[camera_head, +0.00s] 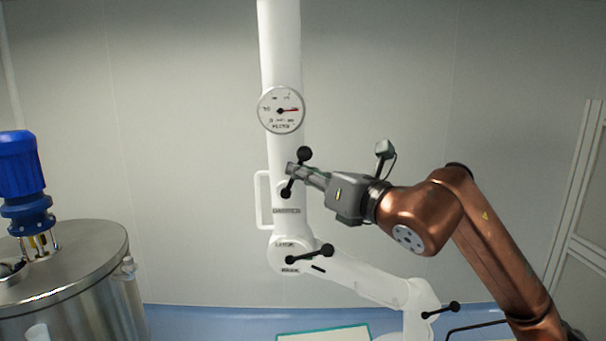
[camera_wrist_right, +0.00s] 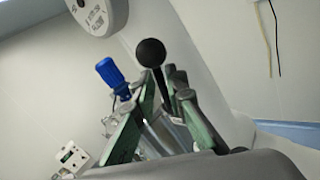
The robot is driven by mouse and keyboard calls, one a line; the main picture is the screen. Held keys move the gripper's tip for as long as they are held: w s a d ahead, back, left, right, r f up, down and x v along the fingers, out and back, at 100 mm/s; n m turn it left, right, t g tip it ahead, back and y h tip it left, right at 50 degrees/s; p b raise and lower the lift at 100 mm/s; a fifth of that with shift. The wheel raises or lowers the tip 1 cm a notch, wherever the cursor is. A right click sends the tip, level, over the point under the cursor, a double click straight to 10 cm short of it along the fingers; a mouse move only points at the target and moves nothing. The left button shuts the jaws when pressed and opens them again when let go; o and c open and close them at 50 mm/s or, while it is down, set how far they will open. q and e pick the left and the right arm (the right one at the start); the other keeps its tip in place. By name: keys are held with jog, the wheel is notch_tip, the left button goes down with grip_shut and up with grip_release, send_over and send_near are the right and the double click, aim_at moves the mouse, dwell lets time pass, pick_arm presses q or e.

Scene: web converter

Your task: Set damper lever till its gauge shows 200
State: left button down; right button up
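The damper lever (camera_head: 294,177) is a black rod with a ball knob at its upper end, tilted up and right from its pivot on the white pipe. A label plate sits below it. My right gripper (camera_head: 295,169) reaches in from the right at the lever's middle. In the right wrist view the lever's knob (camera_wrist_right: 151,53) stands just past the fingertips, with the rod between them; the fingers look closed on it. My left gripper is out of view.
Another black lever (camera_head: 309,255) is on the pipe joint below, and a third (camera_head: 440,311) is at lower right. A white handle (camera_head: 262,200) stands left of the pipe. A steel tank (camera_head: 75,285) with a blue motor (camera_head: 20,170) fills the lower left.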

jog(key=shift+o, duration=1.3)
jog(key=v, duration=1.2)
